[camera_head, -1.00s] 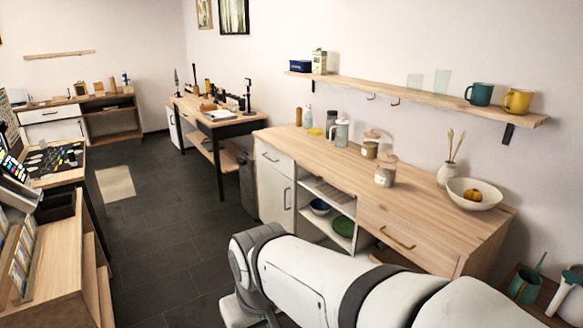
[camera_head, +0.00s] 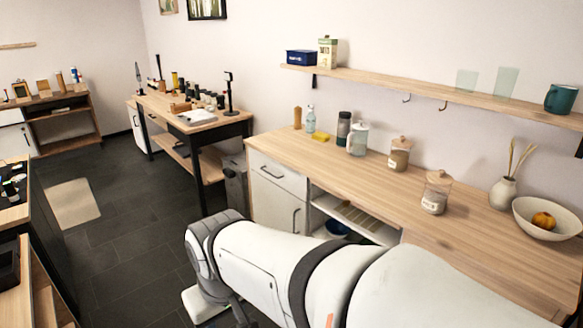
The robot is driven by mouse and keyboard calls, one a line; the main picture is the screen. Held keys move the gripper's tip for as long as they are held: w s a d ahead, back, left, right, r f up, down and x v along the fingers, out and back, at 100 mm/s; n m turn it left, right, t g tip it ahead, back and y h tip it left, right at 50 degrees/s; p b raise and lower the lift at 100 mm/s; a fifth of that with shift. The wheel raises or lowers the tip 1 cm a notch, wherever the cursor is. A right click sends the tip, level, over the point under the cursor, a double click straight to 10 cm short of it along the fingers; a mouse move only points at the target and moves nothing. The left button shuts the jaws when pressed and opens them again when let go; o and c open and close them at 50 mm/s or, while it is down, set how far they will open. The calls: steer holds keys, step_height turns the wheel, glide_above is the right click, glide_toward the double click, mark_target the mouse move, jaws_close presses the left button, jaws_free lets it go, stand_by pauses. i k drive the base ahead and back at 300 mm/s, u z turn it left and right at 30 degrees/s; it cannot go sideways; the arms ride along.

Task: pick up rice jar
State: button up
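Two glass jars with wooden lids stand upright on the wooden counter (camera_head: 385,192). The nearer jar (camera_head: 435,196) has pale contents and a white label; it looks like the rice jar, but I cannot read the label. The other jar (camera_head: 399,156) stands behind it to the left and has browner contents with a pale label. They stand apart. My white arm crosses the lower middle of the view, in front of the counter, and touches neither jar. I cannot make out my gripper in this view.
A white bowl (camera_head: 535,232) with an orange fruit (camera_head: 543,220) and a vase (camera_head: 503,193) stand right of the jars. A pitcher (camera_head: 358,140) and bottles stand left. A wall shelf (camera_head: 420,97) hangs above. Dark floor (camera_head: 130,245) is open at left.

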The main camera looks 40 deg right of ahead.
mark_target(435, 199)
steer(key=u, duration=0.05)
steer(key=i, duration=1.8)
steer(key=z, duration=3.45)
steer(key=i, duration=1)
steer(key=z, duration=0.05)
